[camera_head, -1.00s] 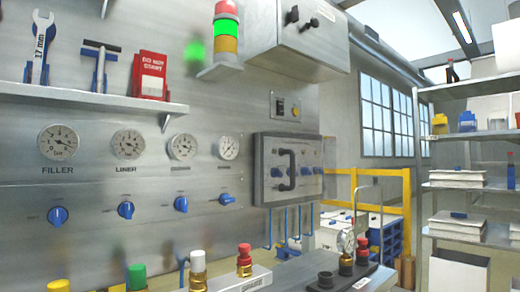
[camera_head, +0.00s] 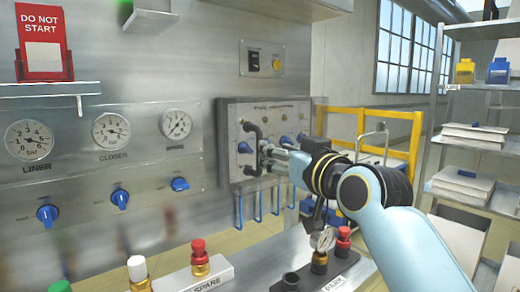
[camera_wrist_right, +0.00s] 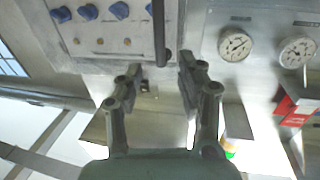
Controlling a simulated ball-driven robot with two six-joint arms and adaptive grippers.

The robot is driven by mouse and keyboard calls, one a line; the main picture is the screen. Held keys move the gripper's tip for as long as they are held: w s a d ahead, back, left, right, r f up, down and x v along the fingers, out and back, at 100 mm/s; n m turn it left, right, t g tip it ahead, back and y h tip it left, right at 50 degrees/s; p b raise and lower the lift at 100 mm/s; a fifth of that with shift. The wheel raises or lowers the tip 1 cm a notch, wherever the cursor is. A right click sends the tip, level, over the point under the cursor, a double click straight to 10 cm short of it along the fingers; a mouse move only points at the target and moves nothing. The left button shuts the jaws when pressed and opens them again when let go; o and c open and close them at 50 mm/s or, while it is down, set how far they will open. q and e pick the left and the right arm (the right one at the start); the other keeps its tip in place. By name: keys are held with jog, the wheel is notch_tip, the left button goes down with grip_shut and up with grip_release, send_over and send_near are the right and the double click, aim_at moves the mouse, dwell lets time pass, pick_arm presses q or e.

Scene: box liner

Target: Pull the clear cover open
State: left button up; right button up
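The clear cover (camera_head: 290,115) lies over a grey panel box with blue knobs on the back wall and looks closed. Its black bar handle (camera_head: 249,130) stands upright near the cover's left edge. In the right wrist view the handle (camera_wrist_right: 158,30) lies ahead of the fingertips, lined up with the gap between them. My right gripper (camera_head: 268,158) is at the handle in the head view and partly hides it and the knobs. In the right wrist view its two fingers (camera_wrist_right: 162,78) are apart, with nothing clearly held. My left gripper is not in view.
Gauges (camera_head: 112,130) and blue knobs (camera_head: 120,198) line the wall to the left. Below is a bench with a SPARE block (camera_head: 208,277) carrying fittings and a PARK block (camera_head: 335,283). A yellow frame (camera_head: 380,116) and shelves (camera_head: 465,190) stand to the right.

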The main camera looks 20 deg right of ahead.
aim_at(260, 168)
jog(key=w, duration=0.5)
jog(key=w+a+p, duration=0.1)
jog(key=w, duration=0.2)
jog(key=shift+w+a+f, duration=0.1)
jog(key=shift+w, duration=0.05)
jog(key=shift+c, duration=0.5)
grip_shut()
